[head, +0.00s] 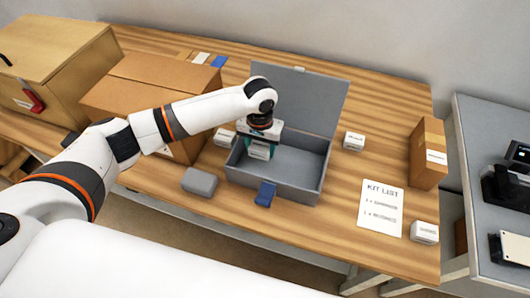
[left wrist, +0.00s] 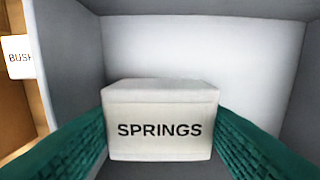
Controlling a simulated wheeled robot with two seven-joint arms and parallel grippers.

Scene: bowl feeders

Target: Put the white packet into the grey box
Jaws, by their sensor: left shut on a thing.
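The white packet (left wrist: 158,94), a small white block labelled SPRINGS, sits between the teal fingers of my left gripper (head: 260,148), which is shut on it. The packet also shows small in the head view (head: 258,153), partly covered by the gripper. The grey box (head: 318,168) stands on the table with its lid raised at the back. The gripper points down inside its left part, with the packet between the walls. I cannot tell whether the packet touches the box floor. My right gripper is not in view.
A grey block (head: 199,181) lies left of the box, and a blue piece (head: 265,194) is at its front wall. Small white blocks stand at its left (head: 224,137) and right (head: 353,142). A kit list sheet (head: 381,209) and a cardboard carton (head: 428,155) are further right.

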